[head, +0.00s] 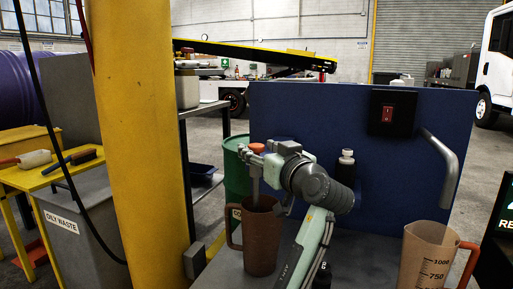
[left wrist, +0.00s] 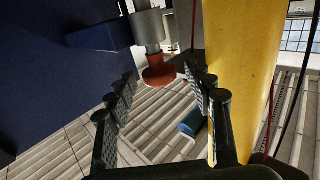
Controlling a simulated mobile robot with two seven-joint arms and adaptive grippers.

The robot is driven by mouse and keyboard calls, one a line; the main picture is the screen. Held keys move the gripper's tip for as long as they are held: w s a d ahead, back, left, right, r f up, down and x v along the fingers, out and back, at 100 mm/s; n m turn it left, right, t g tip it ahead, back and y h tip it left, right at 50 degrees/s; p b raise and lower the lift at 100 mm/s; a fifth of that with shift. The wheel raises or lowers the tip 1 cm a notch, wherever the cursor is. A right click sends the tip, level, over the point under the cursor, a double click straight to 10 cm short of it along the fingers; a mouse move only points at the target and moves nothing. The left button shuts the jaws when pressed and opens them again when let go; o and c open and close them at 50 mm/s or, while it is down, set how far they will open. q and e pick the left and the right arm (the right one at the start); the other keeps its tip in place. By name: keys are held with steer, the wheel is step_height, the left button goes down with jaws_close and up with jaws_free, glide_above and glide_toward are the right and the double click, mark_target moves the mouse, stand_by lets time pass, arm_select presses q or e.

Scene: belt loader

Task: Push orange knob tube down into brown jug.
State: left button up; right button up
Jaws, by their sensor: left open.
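A brown jug (head: 262,243) stands on the grey surface in the middle of the head view, its handle to the left. A grey tube (head: 255,186) rises upright from its mouth, topped by an orange knob (head: 256,147). My left gripper (head: 259,160) is beside the knob and upper tube, and its arm partly covers the jug's right side. In the left wrist view, which looks upside down, the orange knob (left wrist: 158,73) lies between and a little beyond the open fingers (left wrist: 158,88). I cannot tell whether they touch it. My right gripper is not in view.
A blue panel (head: 285,108) with a red switch (head: 387,113) stands behind the jug. A dark bottle (head: 345,168) is behind my arm. A clear measuring jug (head: 420,258) and a bent metal bar (head: 445,170) are at right. A yellow post (head: 140,130) stands left.

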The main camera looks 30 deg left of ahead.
arm_select(q)
steer(key=v, duration=1)
steer(key=shift+a, duration=0.1)
